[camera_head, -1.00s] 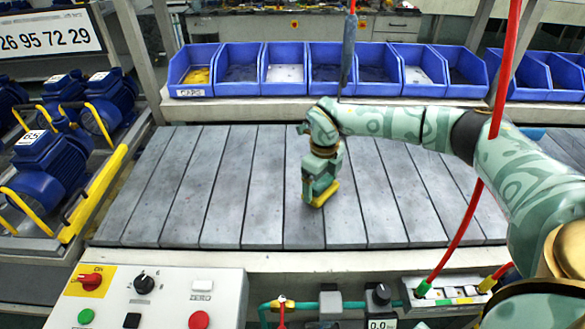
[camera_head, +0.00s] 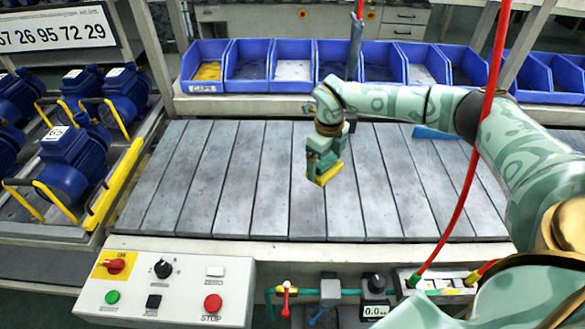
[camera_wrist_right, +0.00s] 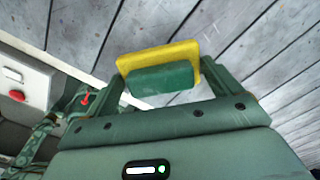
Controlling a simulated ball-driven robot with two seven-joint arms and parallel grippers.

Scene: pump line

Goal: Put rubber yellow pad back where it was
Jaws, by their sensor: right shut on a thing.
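The yellow rubber pad (camera_head: 328,174) is at the tip of my right gripper (camera_head: 323,166), above the grey slatted bench. In the right wrist view the pad (camera_wrist_right: 160,57) shows as a yellow plate with a green block (camera_wrist_right: 161,79) on its near side. The fingers of my right gripper (camera_wrist_right: 163,82) stand at both sides of the green block and are shut on it. I cannot tell how high the pad is above the slats. My left gripper is not in view.
A row of blue bins (camera_head: 292,64) stands along the back; the left one holds something yellow. A blue piece (camera_head: 432,133) lies at the bench's back right. A control panel (camera_head: 166,288) is in front. A red hose (camera_head: 470,190) hangs at right. The left slats are clear.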

